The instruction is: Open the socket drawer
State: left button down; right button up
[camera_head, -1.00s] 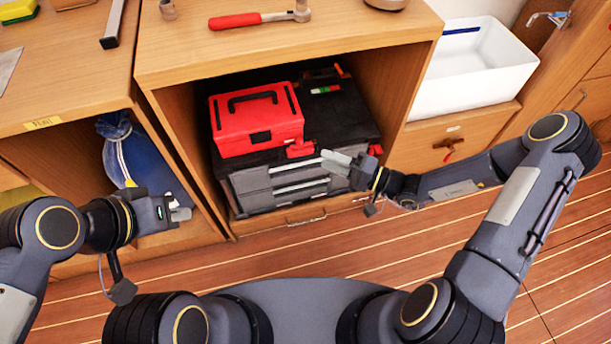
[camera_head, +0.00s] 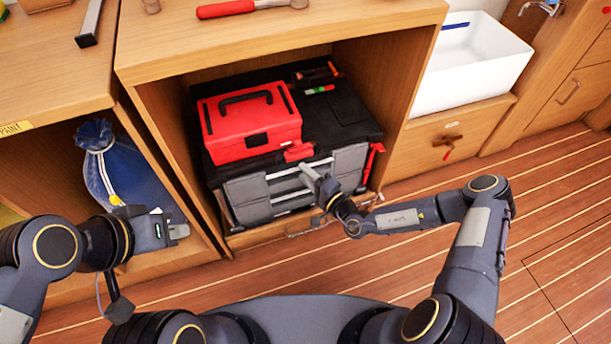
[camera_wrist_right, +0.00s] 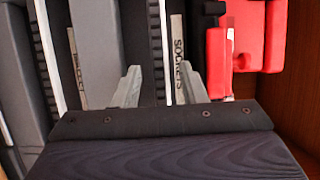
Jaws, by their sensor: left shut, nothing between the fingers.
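The grey and black tool chest (camera_head: 245,205) stands in the open cabinet, with pale handle bars across its stacked drawers. The socket drawer's label (camera_wrist_right: 178,60), reading SOCKETS, shows in the right wrist view, with a pale handle bar (camera_wrist_right: 163,40) beside it. The drawer looks closed. My right gripper (camera_head: 314,178) is at the chest's front, near the upper handle. Its fingers (camera_wrist_right: 160,84) are apart, with the pale bar between them in the picture; contact cannot be told. My left gripper (camera_head: 180,231) is shut and empty, left of the chest.
A red toolbox (camera_head: 250,122) sits on the chest. A cabinet drawer handle (camera_head: 305,228) is below the chest. A blue bag (camera_head: 120,170) is in the left compartment. A white sink (camera_head: 470,65) is at right. The striped floor (camera_head: 560,200) is clear at right.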

jog(key=shift+w+a, duration=0.25)
grip_shut()
